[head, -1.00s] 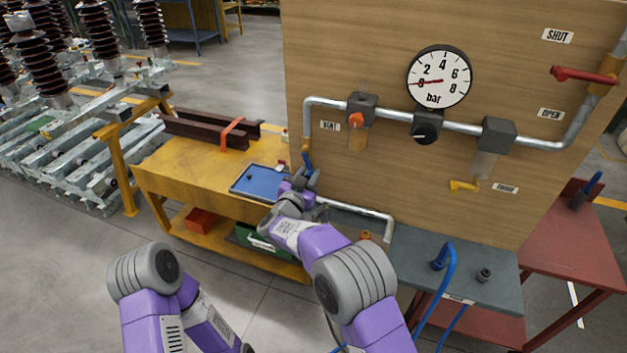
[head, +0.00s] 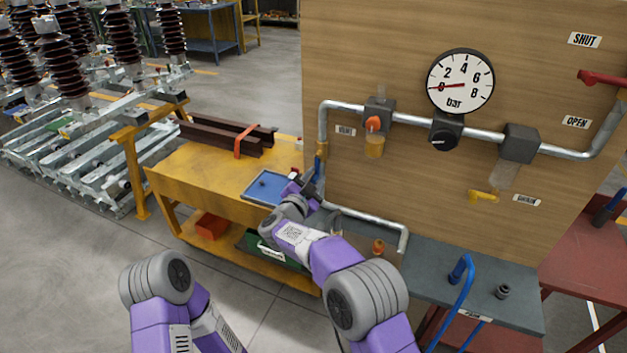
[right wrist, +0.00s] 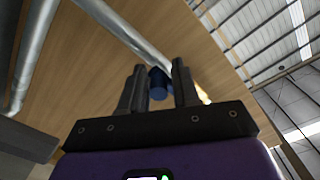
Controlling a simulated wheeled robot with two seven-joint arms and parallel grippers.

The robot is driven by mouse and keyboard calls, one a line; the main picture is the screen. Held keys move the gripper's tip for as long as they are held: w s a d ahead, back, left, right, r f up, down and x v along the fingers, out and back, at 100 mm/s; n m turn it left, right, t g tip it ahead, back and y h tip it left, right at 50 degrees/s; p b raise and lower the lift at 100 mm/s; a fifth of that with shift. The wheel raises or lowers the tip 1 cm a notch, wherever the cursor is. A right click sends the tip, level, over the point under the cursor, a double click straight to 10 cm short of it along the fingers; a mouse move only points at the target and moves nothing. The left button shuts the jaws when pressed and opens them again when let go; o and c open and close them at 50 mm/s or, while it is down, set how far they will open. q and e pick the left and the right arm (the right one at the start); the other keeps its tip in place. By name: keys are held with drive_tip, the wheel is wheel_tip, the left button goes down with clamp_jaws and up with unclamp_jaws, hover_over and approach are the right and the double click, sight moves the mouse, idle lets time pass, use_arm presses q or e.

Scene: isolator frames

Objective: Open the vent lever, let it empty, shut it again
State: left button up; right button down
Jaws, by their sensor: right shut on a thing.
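The blue vent lever (head: 317,168) hangs down from a brass valve (head: 321,150) at the left end of the panel's pipe, left of the VENT label (head: 345,131). My right gripper (head: 306,186) is at the lever's lower part. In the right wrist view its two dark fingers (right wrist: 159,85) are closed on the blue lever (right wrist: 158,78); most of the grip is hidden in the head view. The gauge (head: 460,81) has its red needle at about 0 bar. My left gripper is out of view.
A yellow bench (head: 190,165) with a blue tray (head: 266,187) stands beside the panel (head: 400,30). A pipe (head: 365,218) runs low behind my right forearm. A grey table (head: 440,265) with a blue hose (head: 464,285) is at right. A red lever (head: 600,78) sits higher up.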

drive_tip(key=shift+w+d+r, duration=0.1)
drive_tip(key=shift+d+r, duration=0.05)
drive_tip(key=shift+d, duration=0.15)
drive_tip(key=c, duration=1.1)
unclamp_jaws()
drive_tip(key=shift+o, duration=0.2)
drive_tip(key=shift+a, duration=0.15)
drive_tip(key=v, duration=0.7)
drive_tip(key=shift+s+p, duration=0.35)
drive_tip(key=shift+p, duration=0.05)
drive_tip(key=shift+a, duration=0.1)
